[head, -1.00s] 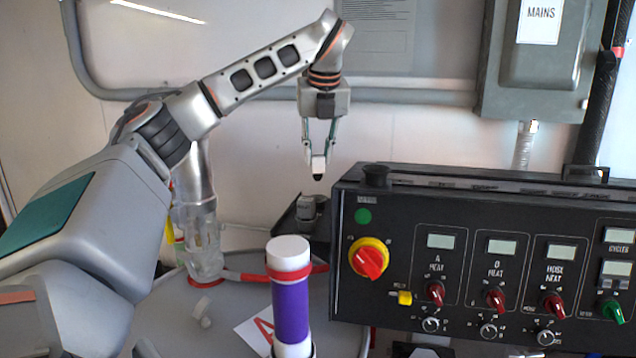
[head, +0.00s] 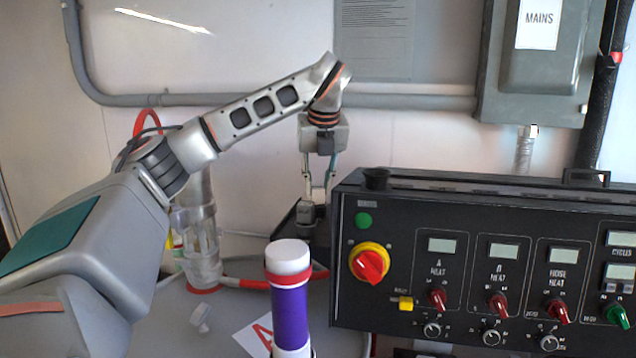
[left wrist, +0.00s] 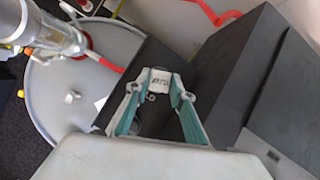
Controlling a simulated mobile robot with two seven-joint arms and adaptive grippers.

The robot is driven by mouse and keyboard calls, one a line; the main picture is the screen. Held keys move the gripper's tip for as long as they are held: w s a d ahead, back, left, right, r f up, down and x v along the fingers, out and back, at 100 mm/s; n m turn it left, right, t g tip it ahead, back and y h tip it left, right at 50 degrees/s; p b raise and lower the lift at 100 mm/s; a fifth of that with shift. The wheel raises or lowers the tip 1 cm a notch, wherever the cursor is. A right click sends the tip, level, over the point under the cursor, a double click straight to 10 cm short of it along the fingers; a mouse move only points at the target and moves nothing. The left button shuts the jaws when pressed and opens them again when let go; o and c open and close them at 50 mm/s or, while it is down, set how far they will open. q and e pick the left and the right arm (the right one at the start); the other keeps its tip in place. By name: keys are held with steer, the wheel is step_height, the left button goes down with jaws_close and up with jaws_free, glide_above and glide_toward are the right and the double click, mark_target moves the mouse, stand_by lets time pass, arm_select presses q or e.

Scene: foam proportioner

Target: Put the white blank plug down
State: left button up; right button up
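My left gripper (head: 314,205) points straight down, its tips low at a dark tray (head: 284,222) beside the black control box. In the left wrist view its two fingers (left wrist: 160,80) close in on a small pale piece with dark marking, which I take to be the white blank plug (left wrist: 159,78). The fingertips appear to touch its sides. In the head view the plug is hard to tell from the grey part at the tips. Whether its underside rests on the tray is hidden. My right gripper is not in view.
The black control box (head: 480,260) stands close on the right. A purple and white cylinder (head: 289,305) stands in front. A clear vessel (head: 200,250) is at left. A small white fitting (head: 200,318) and a card marked A (head: 257,335) lie on the grey drum lid (head: 165,315).

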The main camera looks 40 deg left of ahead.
arm_select(q)
steer(key=shift+o, duration=1.3)
steer(key=shift+r, duration=0.1)
steer(key=shift+r, duration=0.35)
steer(key=p+v, duration=0.1)
steer(key=v, duration=1)
steer(key=shift+s+d+r, duration=0.2)
steer(key=shift+r, duration=0.05)
steer(key=shift+f, duration=0.1)
